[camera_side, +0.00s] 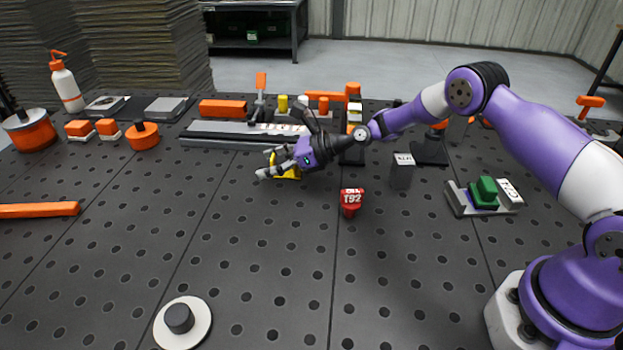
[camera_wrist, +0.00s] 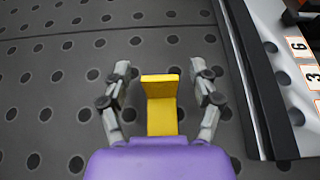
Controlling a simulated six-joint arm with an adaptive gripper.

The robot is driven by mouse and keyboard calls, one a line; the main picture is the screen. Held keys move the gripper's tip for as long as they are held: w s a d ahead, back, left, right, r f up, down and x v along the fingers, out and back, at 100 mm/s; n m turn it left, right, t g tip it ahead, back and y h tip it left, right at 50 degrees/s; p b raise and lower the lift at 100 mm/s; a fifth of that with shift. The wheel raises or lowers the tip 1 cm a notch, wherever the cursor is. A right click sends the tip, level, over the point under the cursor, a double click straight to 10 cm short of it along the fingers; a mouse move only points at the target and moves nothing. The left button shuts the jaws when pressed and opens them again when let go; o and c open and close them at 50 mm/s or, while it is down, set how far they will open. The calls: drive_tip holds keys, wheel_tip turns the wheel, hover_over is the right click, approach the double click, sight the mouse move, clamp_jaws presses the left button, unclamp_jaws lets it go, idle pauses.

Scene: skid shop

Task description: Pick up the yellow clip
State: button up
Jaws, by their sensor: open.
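The yellow clip (camera_wrist: 161,104) is a bent, angled piece on the dark perforated table. In the wrist view it sits between the two fingers of my gripper (camera_wrist: 160,98), with a visible gap on each side. In the side view the clip (camera_side: 287,170) is partly hidden behind my gripper (camera_side: 268,164), which is low over the table and tilted sideways. My gripper is open, and neither finger appears to touch the clip.
A grey rail fixture (camera_side: 215,139) with number labels lies just behind the clip. A red T92 piece (camera_side: 351,200) and a grey block (camera_side: 401,172) stand to the right. A white disc with a dark knob (camera_side: 183,322) is in front. The front middle is mostly clear.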

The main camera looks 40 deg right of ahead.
clamp_jaws()
